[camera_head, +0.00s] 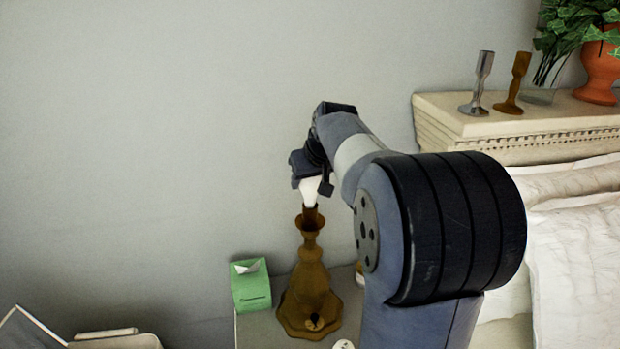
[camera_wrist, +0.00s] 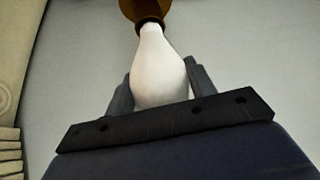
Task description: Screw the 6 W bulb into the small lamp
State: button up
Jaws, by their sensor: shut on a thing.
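A white bulb (camera_head: 309,188) is held in my gripper (camera_head: 311,186), right above the brown lamp (camera_head: 310,260). The lamp stands upright on the nightstand, with its socket facing up. In the wrist view the white bulb (camera_wrist: 158,70) sits between the two fingers of my gripper (camera_wrist: 160,85), and its narrow end meets the brown socket of the lamp (camera_wrist: 147,10). The bulb lines up with the socket and looks to touch it or enter it. How deep it sits cannot be told. No wattage marking on the bulb is readable.
A green box (camera_head: 251,287) stands left of the lamp on the nightstand (camera_head: 262,330). A small white object (camera_head: 343,344) is at the nightstand's front. The bed (camera_head: 575,260) lies right. Two candlesticks (camera_head: 483,80) and a potted plant (camera_head: 600,65) stand on the headboard ledge. The wall behind is bare.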

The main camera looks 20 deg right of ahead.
jog(key=shift+m+h+p, duration=0.45)
jog(key=shift+m+h, duration=0.15)
jog(key=shift+m, duration=0.4)
jog(key=shift+c, duration=0.3)
jog(key=shift+m+h, duration=0.4)
jog(key=shift+m, duration=0.4)
jog(key=shift+f+m+g+h, duration=0.1)
jog(key=shift+m+g+h, duration=0.4)
jog(key=shift+m, duration=0.7)
jog(key=shift+m+h, duration=0.4)
jog(key=shift+m, duration=0.1)
jog(key=shift+m+g+h, duration=0.7)
jog(key=shift+m+g, duration=0.1)
jog(key=shift+m, duration=0.9)
